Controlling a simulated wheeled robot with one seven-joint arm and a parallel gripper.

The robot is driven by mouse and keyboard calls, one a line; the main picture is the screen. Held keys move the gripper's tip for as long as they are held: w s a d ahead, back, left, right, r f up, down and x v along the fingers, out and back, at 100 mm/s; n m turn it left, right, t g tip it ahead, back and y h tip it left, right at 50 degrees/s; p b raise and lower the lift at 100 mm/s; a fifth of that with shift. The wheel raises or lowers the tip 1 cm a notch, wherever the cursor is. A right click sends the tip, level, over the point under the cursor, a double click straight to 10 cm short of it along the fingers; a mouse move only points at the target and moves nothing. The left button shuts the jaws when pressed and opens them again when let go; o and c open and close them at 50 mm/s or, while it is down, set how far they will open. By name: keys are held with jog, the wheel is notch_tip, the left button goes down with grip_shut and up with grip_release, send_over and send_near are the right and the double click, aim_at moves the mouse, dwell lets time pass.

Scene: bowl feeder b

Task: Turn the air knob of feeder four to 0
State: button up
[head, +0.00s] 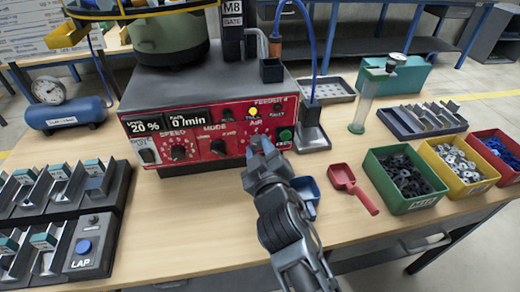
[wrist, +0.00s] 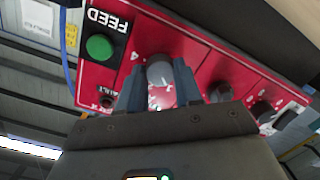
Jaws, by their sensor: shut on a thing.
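The red panel of feeder four (head: 200,140) faces me under the dark machine top, marked FEEDER 4. My gripper (head: 258,146) is at the panel's AIR position and hides the air knob in the head view. In the wrist view, upside down, my gripper (wrist: 160,88) has its two blue-grey fingers on either side of the grey air knob (wrist: 159,71), shut on it. The knob's pointer and the full scale around it cannot be read. The displays read level 20 % and rate 0 /min. An amber lamp (head: 253,111) is lit.
The speed knob (head: 178,152) and mode knob (head: 218,147) sit left of my gripper; the green FEED button (head: 285,134) is close on its right. A red scoop (head: 350,185) and a green bin (head: 405,205) lie to the right.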

jog(key=n, duration=0.4)
jog(key=shift+h, duration=0.4)
jog(key=shift+n, duration=1.5)
jog(key=o, duration=1)
jog(key=shift+o, duration=0.2)
jog(key=v, duration=0.7)
jog(key=shift+s, duration=0.45)
jog(key=shift+f, duration=0.2)
